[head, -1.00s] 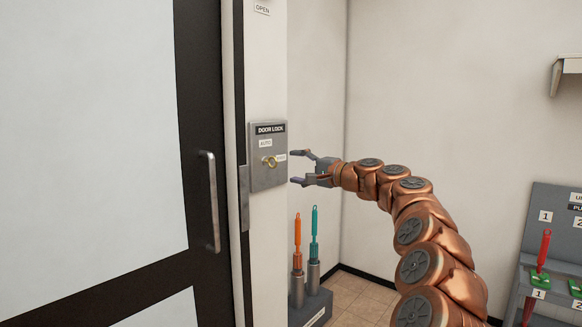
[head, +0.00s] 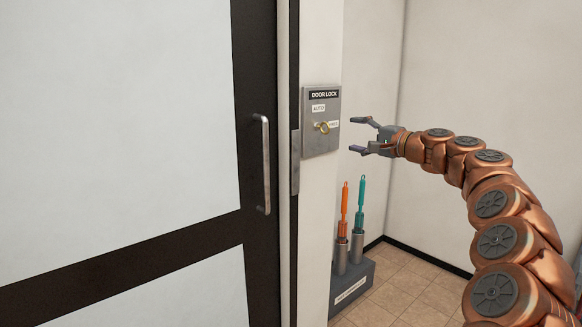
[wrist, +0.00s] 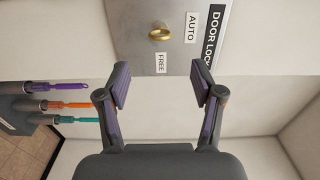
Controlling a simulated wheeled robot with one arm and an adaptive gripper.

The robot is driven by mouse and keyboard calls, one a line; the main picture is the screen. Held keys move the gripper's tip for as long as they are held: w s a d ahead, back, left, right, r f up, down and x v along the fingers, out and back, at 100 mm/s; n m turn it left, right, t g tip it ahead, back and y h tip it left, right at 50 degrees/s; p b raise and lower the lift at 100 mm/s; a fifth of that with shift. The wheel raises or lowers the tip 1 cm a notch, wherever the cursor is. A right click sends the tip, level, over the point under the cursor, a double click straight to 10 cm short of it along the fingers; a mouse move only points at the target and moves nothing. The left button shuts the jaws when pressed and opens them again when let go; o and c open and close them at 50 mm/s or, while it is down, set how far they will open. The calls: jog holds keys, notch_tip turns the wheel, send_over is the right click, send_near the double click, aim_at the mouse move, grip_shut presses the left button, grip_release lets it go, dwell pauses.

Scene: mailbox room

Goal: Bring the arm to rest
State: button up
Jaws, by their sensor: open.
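My gripper (head: 362,136) is open and empty at the end of my copper arm, which reaches in from the right. Its two fingers point at the door lock plate (head: 310,142) and are apart from it. The grey plate carries a brass knob (head: 322,128) and labels reading "DOOR LOCK", "AUTO" and "FREE". In the wrist view the knob (wrist: 160,33) shows beyond and between the open fingers (wrist: 160,88), with nothing between the fingertips.
A door with a black frame and a metal handle (head: 262,165) fills the left. Below the lock, a grey holder (head: 352,287) on the tiled floor holds an orange-handled tool (head: 344,208) and a teal-handled one (head: 361,205); the wrist view also shows a purple one (wrist: 60,87). Walls close the corner behind.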

jog(key=s+a+f+n+g+y, duration=0.1)
jog(key=s+a+f+n+g, duration=0.25)
jog(key=s+a, duration=0.45)
jog(key=s+a+f+n+g, duration=0.35)
jog(key=s+a, duration=0.25)
jog(key=a, duration=0.4)
jog(key=s+a+f+n+g+h, duration=0.1)
jog(key=s+a+f+g+h, duration=0.1)
jog(key=s+f, duration=0.4)
jog(key=s+a+f+n+g+h, duration=0.1)
jog(key=s+a+f+g, duration=0.2)
jog(key=s, duration=0.6)
jog(key=s+d+f+n+g+h, duration=0.1)
jog(key=s+d+f+g+h, duration=0.15)
jog(key=s+d+f, duration=0.55)
jog(key=s+d+f+g+h, duration=0.1)
jog(key=s+d+f+h, duration=0.3)
jog(key=s, duration=0.8)
jog(key=s+d+f+n+g+h, duration=0.1)
jog(key=s+d+f+g+h, duration=0.1)
jog(key=s+d+f, duration=0.6)
jog(key=a+r+t+p, duration=0.1)
jog(key=a+r+p, duration=0.2)
jog(key=r+p, duration=1.1)
jog(key=shift+s+a+r, duration=0.35)
jog(key=shift+s+r, duration=0.1)
jog(key=shift+r, duration=0.35)
